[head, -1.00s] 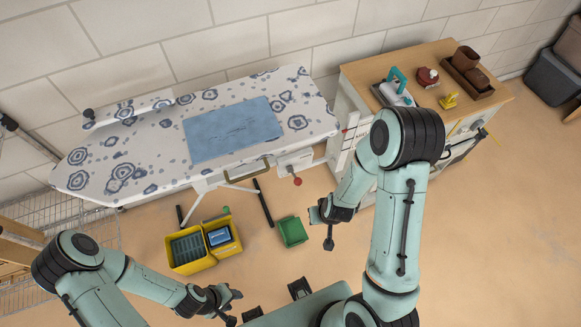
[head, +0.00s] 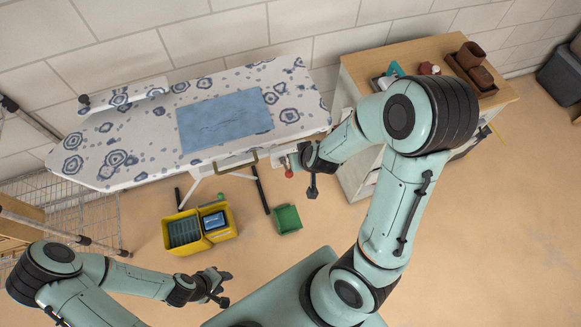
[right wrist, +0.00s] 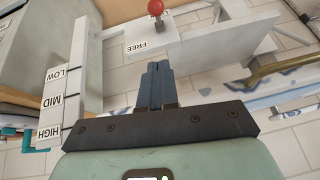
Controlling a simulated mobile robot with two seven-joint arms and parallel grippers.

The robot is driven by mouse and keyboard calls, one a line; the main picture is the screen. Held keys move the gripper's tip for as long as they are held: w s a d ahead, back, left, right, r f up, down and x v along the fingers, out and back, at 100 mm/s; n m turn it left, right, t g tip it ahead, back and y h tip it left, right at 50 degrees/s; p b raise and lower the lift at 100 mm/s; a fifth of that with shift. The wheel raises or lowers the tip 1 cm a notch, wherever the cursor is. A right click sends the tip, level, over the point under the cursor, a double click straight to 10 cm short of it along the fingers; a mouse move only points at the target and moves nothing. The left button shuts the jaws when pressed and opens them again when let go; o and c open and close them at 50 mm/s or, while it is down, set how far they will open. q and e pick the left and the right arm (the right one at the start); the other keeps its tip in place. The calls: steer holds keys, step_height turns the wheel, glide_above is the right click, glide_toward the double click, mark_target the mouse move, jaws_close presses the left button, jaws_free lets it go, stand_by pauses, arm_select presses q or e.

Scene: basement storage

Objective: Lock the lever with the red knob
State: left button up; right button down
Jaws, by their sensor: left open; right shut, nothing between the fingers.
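The red knob (right wrist: 156,7) tops a short lever at the upper edge of the right wrist view. The lever stands on a pale grey housing (right wrist: 140,47) marked FREE; any other marking on it is out of view. In the head view the knob (head: 289,173) shows below the right end of the ironing board (head: 150,150). My right gripper (right wrist: 154,68) is shut and empty, its fingertips apart from the lever and just short of the housing in the picture. In the head view the right gripper (head: 312,188) is just right of the knob. My left gripper (head: 226,287) is open and empty, low over the floor.
A white strip (right wrist: 55,105) marked LOW, MID and HIGH stands left in the wrist view. A brass-coloured handle (right wrist: 270,72) is at right. A wooden-topped cabinet (head: 355,70) is behind my right arm. Yellow bins (head: 172,245) and a green bin (head: 287,219) stand on the floor.

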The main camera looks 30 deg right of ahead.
steer(key=shift+f, duration=0.1)
steer(key=b, duration=0.4)
glide_toward(286, 168)
steer(key=shift+w+d, duration=0.25)
steer(key=shift+w, duration=0.25)
steer(key=shift+w+d, duration=0.25)
steer(key=shift+w, duration=0.25)
steer(key=shift+s+a+f+b, duration=0.1)
steer(key=shift+f+b, duration=0.1)
steer(key=shift+f, duration=0.35)
steer(key=shift+s+a+f+b, duration=0.15)
steer(key=shift+f, duration=0.4)
arm_select(q)
steer(key=s+f, duration=0.5)
steer(key=f, duration=0.1)
steer(key=shift+f+g, duration=0.2)
steer(key=shift+g, duration=0.1)
arm_select(e)
steer(key=shift+s+a+f, duration=0.1)
steer(key=shift+f, duration=0.35)
